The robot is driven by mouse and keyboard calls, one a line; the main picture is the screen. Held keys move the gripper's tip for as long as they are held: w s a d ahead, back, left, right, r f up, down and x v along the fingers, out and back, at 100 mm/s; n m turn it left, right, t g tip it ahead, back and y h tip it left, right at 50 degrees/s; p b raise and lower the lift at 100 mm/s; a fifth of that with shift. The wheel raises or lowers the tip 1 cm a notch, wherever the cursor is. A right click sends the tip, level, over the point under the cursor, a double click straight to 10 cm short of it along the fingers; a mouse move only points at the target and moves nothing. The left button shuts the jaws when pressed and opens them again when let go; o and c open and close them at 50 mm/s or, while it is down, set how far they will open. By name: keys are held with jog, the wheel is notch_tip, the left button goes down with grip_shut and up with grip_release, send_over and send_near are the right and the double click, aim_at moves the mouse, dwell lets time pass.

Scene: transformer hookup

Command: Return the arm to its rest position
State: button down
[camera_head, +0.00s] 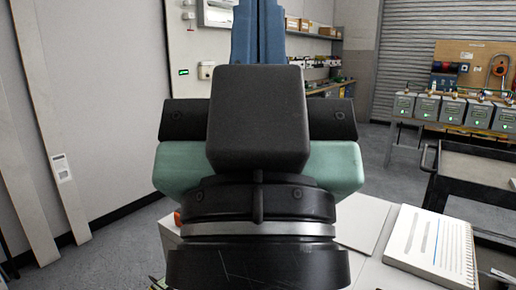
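In the head view my own arm fills the middle of the picture, close to the camera. Its black end section with a silver ring is at the bottom. Above it is the wide teal and black body of what looks like my gripper (258,160), with a black box in front of its middle. A blue upright shape (258,30) rises behind the box; I cannot tell whether it is the fingers. The box hides the base of this shape, and no gap between fingertips can be made out. I see nothing held.
A white table top (362,222) with a spiral notebook (432,243) lies at the lower right. Beyond are a black cart (470,165) and a bench with several grey boxes (452,108). A pale wall (95,90) with leaning boards stands left. Grey floor is clear between.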

notch_tip(320, 180, up, 19)
jog(key=p, duration=1.6)
